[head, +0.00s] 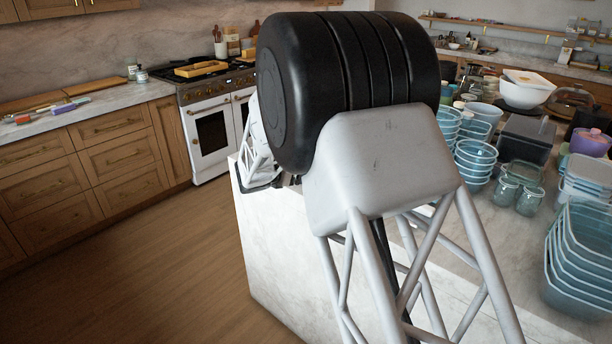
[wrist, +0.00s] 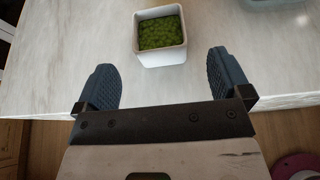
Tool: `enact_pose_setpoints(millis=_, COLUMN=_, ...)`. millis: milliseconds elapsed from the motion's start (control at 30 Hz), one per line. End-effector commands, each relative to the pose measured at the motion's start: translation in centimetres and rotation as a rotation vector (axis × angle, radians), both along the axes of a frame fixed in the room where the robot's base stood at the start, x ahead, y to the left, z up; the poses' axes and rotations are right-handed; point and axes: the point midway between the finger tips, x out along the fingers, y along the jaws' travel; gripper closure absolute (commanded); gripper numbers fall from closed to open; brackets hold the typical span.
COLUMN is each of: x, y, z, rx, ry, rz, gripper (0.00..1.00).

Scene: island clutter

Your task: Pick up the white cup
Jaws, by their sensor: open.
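A white, square cup (wrist: 162,59) stands upright on the marble counter (wrist: 75,50) in the wrist view. It is filled with something green and moss-like. My gripper (wrist: 161,78) is open, with its two dark ridged fingers spread wide. The cup is ahead of the fingers, roughly centred between them, and neither finger touches it. In the head view my own arm hides the cup and the fingers.
On the island's right stand stacked blue tubs (head: 475,158), glass jars (head: 530,200), a dark box (head: 525,138) and blue bins (head: 580,255). A pale container (wrist: 272,4) is at the wrist view's top right. The counter around the cup is clear; its front edge is near my gripper.

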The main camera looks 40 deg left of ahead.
Motion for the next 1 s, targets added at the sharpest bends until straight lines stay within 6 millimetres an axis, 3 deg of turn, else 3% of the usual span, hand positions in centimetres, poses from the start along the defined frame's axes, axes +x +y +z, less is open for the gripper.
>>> enact_pose_setpoints(millis=300, x=2.0, y=0.0, z=-0.8, rx=0.0, ry=0.0, rz=0.0, gripper=0.04)
enact_pose_setpoints(millis=733, x=2.3, y=0.0, z=-0.9, rx=0.0, ry=0.0, rz=0.0, gripper=0.04)
enact_pose_setpoints(millis=1000, x=4.1, y=0.0, z=-1.5, rx=-0.001, ry=0.0, rz=-0.002, gripper=0.04)
